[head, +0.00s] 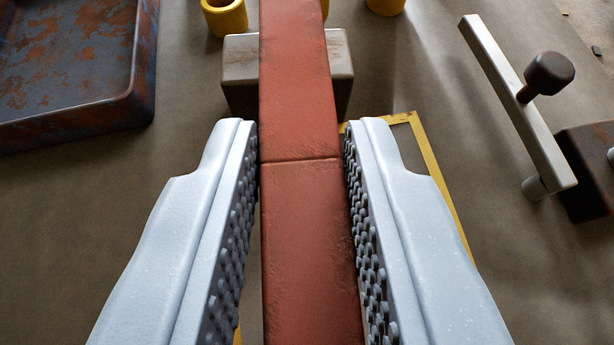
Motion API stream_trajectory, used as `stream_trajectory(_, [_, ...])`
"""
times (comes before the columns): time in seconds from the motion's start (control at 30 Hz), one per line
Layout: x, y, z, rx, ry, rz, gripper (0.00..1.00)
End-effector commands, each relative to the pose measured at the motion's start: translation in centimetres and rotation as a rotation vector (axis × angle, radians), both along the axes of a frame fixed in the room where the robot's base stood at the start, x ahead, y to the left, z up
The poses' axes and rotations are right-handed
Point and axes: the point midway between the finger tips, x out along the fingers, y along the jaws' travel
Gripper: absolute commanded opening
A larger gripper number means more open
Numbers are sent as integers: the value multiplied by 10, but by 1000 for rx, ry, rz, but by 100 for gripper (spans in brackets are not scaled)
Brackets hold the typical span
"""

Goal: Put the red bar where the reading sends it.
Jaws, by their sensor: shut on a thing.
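The red bar (299,215) runs lengthwise up the middle of the head view, out past the top and bottom edges. A thin seam crosses it between my fingers. My gripper (301,138) is shut on the bar, with a studded pad along each side of it. The bar covers the middle of a grey block (240,68) beyond my fingertips. I cannot tell whether the bar touches that block. No reading shows in this view.
A rusty dark tray (135,95) lies at the upper left. Yellow cylinders (224,18) stand at the top. A yellow outline (428,150) marks the floor under my gripper. A pale lever with a dark knob (550,72) and a rusty block (590,165) are at the right.

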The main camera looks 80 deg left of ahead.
Motion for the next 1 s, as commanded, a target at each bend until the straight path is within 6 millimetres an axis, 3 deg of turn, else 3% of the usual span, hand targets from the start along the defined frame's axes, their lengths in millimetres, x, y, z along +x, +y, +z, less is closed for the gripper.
stream_trajectory(0.27, [20,-4,-2,4,-1,0,0])
stream_trajectory(0.4, [18,-3,-24,5,4,-2,0])
stream_trajectory(0.97, [18,-4,-33,1,0,-2,0])
stream_trajectory(1.0, [18,-4,-34,0,0,-1,30])
